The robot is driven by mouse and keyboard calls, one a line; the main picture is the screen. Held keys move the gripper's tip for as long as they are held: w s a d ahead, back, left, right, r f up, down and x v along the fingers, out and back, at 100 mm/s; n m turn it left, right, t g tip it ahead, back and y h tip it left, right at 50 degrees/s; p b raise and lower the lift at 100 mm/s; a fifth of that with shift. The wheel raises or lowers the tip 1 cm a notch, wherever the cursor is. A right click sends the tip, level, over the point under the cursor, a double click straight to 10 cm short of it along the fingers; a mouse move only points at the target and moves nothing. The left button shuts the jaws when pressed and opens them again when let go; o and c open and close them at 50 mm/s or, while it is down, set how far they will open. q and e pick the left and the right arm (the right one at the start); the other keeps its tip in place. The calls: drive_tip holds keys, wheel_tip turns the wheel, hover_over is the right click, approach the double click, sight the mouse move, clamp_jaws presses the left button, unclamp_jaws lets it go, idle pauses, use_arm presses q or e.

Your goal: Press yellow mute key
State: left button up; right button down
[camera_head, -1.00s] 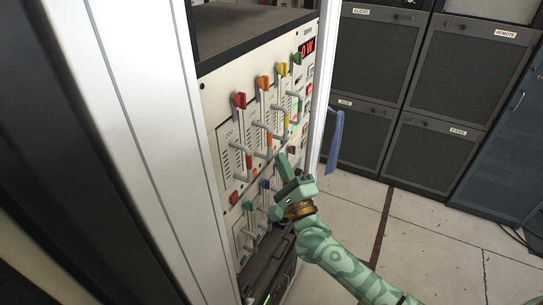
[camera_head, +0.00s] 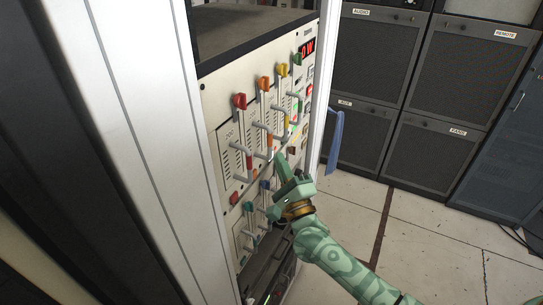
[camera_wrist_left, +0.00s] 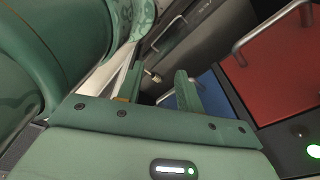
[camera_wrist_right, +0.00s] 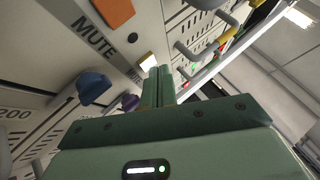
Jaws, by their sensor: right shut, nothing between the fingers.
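The grey fader panel (camera_head: 222,114) stands in the rack in the head view. In the right wrist view a small, pale, lit yellow key (camera_wrist_right: 147,62) sits at the edge of the strip lettered MUTE, beside an orange key (camera_wrist_right: 115,10). My right gripper (camera_wrist_right: 160,72) is shut and empty, with its tips right by the lit key; I cannot tell whether they touch it. In the head view the right gripper (camera_head: 281,160) is in front of the panel's lower right part. My left gripper (camera_wrist_left: 158,82) is open and empty in its wrist view.
Fader knobs in red (camera_head: 239,101), orange (camera_head: 263,83), yellow (camera_head: 282,70) and green (camera_head: 297,59) stick out above. Blue (camera_wrist_right: 93,87) and purple (camera_wrist_right: 129,102) knobs stand close to my right fingers. The white rack post (camera_head: 150,140) borders the panel's left side.

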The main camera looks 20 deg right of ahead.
drive_tip(key=shift+s+d, duration=0.2)
drive_tip(key=shift+s, duration=0.05)
drive_tip(key=s+d+p, duration=0.1)
drive_tip(key=s+d, duration=0.3)
drive_tip(key=shift+s+p, duration=0.2)
drive_tip(key=shift+p, duration=0.1)
idle(0.3)
